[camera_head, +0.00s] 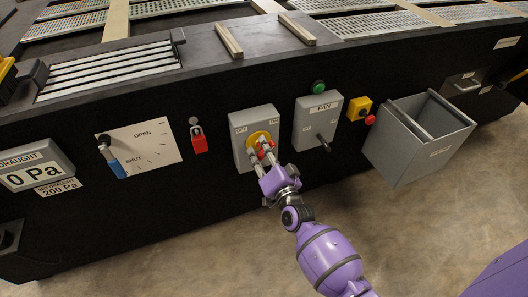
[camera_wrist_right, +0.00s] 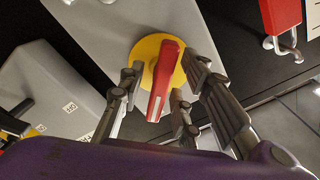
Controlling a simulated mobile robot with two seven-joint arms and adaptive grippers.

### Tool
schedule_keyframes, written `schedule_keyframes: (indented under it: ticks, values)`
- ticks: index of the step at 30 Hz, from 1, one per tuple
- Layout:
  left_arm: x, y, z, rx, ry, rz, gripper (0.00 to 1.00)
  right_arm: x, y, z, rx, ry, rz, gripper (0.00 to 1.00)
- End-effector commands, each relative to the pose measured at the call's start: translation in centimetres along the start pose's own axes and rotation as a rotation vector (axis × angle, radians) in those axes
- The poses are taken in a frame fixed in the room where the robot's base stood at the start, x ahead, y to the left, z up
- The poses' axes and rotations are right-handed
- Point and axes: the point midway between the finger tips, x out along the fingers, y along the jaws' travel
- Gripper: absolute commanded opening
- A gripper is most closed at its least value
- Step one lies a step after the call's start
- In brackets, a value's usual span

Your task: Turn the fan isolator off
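The isolator is a grey box (camera_head: 241,124) with a yellow disc (camera_head: 258,136) and a red handle on it, left of the FAN box on the black panel. In the wrist view the red handle (camera_wrist_right: 166,72) stands out from the yellow disc (camera_wrist_right: 149,50), its long side running roughly up and down the picture. My right gripper (camera_head: 262,158) is at the handle. In the wrist view its fingers (camera_wrist_right: 160,92) stand on both sides of the handle with gaps visible, so it is open around it. The fingers partly hide the handle in the head view. My left gripper is out of view.
The grey FAN box (camera_head: 312,108) with a black lever is close on the right. A red padlock (camera_head: 199,144) hangs on the left, beside the OPEN/SHUT plate (camera_head: 153,144). A yellow box with a red button (camera_head: 360,107) and a grey bin (camera_head: 408,152) are further right.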

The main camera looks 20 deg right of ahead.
Motion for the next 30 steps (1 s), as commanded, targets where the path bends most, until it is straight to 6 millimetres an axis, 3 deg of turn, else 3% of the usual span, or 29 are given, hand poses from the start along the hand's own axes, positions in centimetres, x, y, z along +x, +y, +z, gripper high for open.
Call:
schedule_keyframes:
  ticks: [5, 13, 23, 30]
  values:
    - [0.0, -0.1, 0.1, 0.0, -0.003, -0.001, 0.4, 0.0, 0.0, 0.0, 0.0, 0.0, 0.0, 0.31]
    - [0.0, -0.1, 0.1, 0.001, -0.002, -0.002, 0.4, 0.0, 0.0, 0.0, -0.001, -0.001, 0.0, 0.0]
    - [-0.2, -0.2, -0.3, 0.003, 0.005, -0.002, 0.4, 0.0, -0.1, 0.0, -0.02, -0.001, 0.0, 0.0]
    - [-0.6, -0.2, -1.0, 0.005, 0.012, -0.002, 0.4, 0.0, -0.2, -0.1, -0.127, -0.001, -0.001, 0.0]
